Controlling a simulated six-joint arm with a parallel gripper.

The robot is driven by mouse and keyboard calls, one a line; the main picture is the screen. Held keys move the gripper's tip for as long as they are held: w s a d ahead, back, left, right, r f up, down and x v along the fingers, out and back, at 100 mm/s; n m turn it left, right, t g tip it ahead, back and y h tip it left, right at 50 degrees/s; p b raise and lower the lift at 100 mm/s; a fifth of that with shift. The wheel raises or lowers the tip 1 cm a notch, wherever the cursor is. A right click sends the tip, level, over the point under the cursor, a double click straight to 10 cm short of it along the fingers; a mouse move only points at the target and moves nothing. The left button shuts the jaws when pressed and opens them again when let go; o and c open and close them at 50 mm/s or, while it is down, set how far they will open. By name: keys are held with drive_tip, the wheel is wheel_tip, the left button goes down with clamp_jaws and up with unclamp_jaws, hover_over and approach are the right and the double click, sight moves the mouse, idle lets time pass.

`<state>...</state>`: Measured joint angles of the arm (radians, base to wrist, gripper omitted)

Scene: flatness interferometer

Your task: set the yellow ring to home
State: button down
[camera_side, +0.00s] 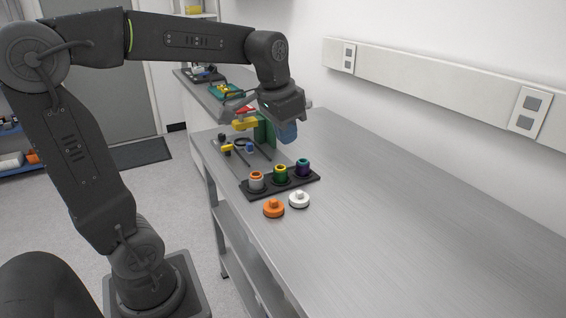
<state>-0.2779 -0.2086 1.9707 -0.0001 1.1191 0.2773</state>
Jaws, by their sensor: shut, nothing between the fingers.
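A black tray (250,190) on the bench holds three round units in a row. The middle unit (280,174) shows yellow and green bands and is the likeliest place of the yellow ring, though it is too small to tell for certain. The left unit (256,180) is grey with an orange ring on top. The right unit (303,168) is dark with purple and teal. My gripper (287,131) hangs behind and above the tray, apart from the units. It looks shut and empty; its fingertips are small and hard to make out.
An orange knobbed disc (273,209) and a white knobbed disc (299,200) lie in front of the tray. A fixture with a yellow block (245,124) and a green upright (265,130) stands behind it, partly hidden. The bench (420,220) is clear to the right.

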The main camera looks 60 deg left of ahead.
drive_tip(key=w+a+f+g, duration=0.1)
drive_tip(key=w+a+g, duration=0.1)
drive_tip(key=w+a, duration=0.55)
hover_over(283, 169)
wheel_tip(283, 169, down, 4)
drive_tip(key=shift+a+r+g+h, duration=0.1)
drive_tip(key=shift+r+g+h, duration=0.1)
drive_tip(key=shift+g+h, duration=0.2)
wheel_tip(283, 169, down, 14)
drive_tip(key=shift+f, duration=0.1)
